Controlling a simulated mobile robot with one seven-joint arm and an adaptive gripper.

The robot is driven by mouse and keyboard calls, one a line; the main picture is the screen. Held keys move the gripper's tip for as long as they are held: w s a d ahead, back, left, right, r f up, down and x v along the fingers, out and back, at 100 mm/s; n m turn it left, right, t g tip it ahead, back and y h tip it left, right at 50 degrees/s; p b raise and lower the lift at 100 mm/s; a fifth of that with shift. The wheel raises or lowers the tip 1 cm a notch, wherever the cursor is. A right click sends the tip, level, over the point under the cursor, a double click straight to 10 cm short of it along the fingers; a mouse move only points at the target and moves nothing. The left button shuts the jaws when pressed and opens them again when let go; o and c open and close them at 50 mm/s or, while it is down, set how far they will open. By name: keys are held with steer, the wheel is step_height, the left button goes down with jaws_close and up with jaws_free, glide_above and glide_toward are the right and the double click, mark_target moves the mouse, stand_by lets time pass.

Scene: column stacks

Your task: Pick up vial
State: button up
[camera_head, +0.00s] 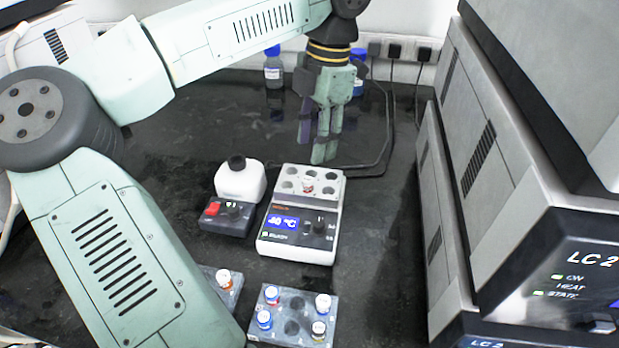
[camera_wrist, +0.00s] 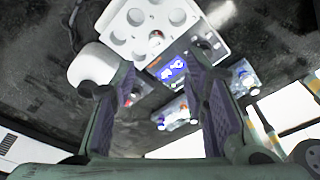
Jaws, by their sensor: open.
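My gripper (camera_head: 315,148) is open and empty, pointing down above the bench just behind the heating block (camera_head: 297,240). One vial (camera_head: 308,187) with a white and red top sits in a well of that block; the other visible wells look empty. It also shows in the wrist view (camera_wrist: 156,38), beyond my two spread fingers (camera_wrist: 162,65). An orange-capped vial (camera_head: 223,277) stands in a second rack, partly hidden by my arm.
Blue-capped bottles (camera_head: 273,70) stand at the back. A tall LC instrument stack (camera_head: 500,190) bounds the right side. A cable runs behind the block.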

mark_target(308, 179)
steer(key=f, duration=0.3)
steer(key=shift+s+a+f, duration=0.2)
steer(key=shift+s+a, duration=0.05)
steer(key=shift+w+a+f+p, duration=0.15)
steer(key=shift+f+p, duration=0.4)
steer(key=shift+f, duration=0.85)
steer(key=shift+a+f+p, duration=0.15)
steer(key=shift+f+p, duration=0.4)
steer(key=shift+f, duration=0.8)
steer(key=shift+c, duration=0.2)
steer(key=c, duration=0.9)
steer(key=shift+o, duration=0.2)
steer(key=shift+r, duration=0.1)
